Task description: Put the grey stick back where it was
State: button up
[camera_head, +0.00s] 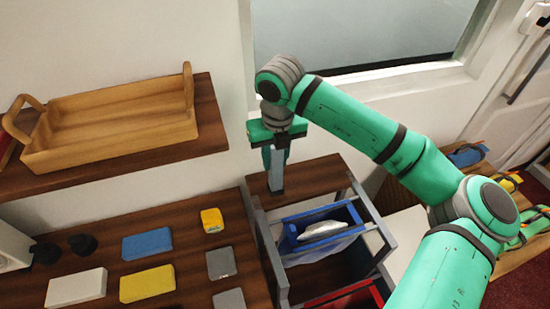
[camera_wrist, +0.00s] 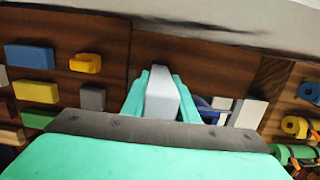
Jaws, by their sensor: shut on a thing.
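The grey stick (camera_head: 276,181) is held upright, pointing down, in my gripper (camera_head: 276,160). In the wrist view the stick (camera_wrist: 161,98) sits between the two green fingers of my gripper (camera_wrist: 160,92), which are shut on it. The stick's lower end is over or at the dark wooden top of a grey-framed rack; I cannot tell whether it touches. Its upper part is hidden by the fingers in the head view.
To the left, a counter (camera_head: 185,207) holds blue, yellow, white and grey blocks. A blue bin (camera_head: 352,216) with a white item is in the rack, right of the stick. A wooden tray (camera_head: 120,130) stands on a shelf at upper left.

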jog(key=o, duration=0.9)
jog(key=shift+f, duration=0.1)
jog(key=r, duration=0.4)
jog(key=s+r, duration=0.1)
jog(key=r, duration=0.7)
jog(key=shift+s+d+r, duration=0.15)
jog(key=shift+s+d, duration=0.05)
jog(key=shift+d, duration=0.05)
